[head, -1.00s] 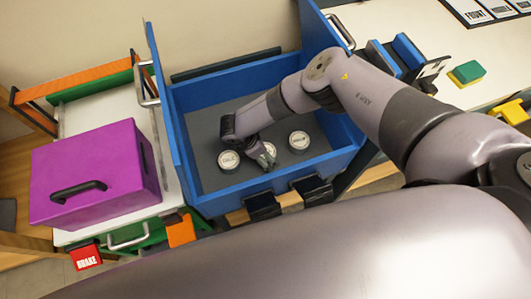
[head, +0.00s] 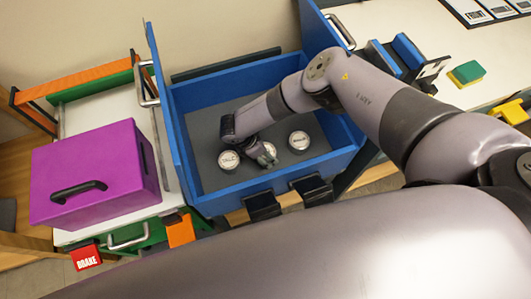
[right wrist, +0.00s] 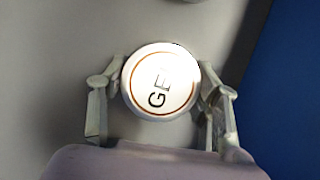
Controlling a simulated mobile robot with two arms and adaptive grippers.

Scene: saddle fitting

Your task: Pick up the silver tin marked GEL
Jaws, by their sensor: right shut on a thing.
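The silver tin marked GEL (right wrist: 160,82) sits between the two fingers of my right gripper (right wrist: 160,88) in the right wrist view, its white lid facing the camera. My right gripper (head: 263,155) is shut on this tin inside the blue bin. In the head view the GEL tin (head: 270,149) is partly hidden by my gripper. A second tin (head: 229,160), its lid lettering hard to read, stands to the left, and a third tin (head: 299,141) stands to the right. My left gripper cannot be made out in these views.
The tins are in a blue bin (head: 193,146) with raised walls and a grey floor. A purple box (head: 100,175) with a black handle stands left of it. A red BRAKE block (head: 86,258) is at the front left. A green and yellow sponge-like block (head: 466,72) lies at the right.

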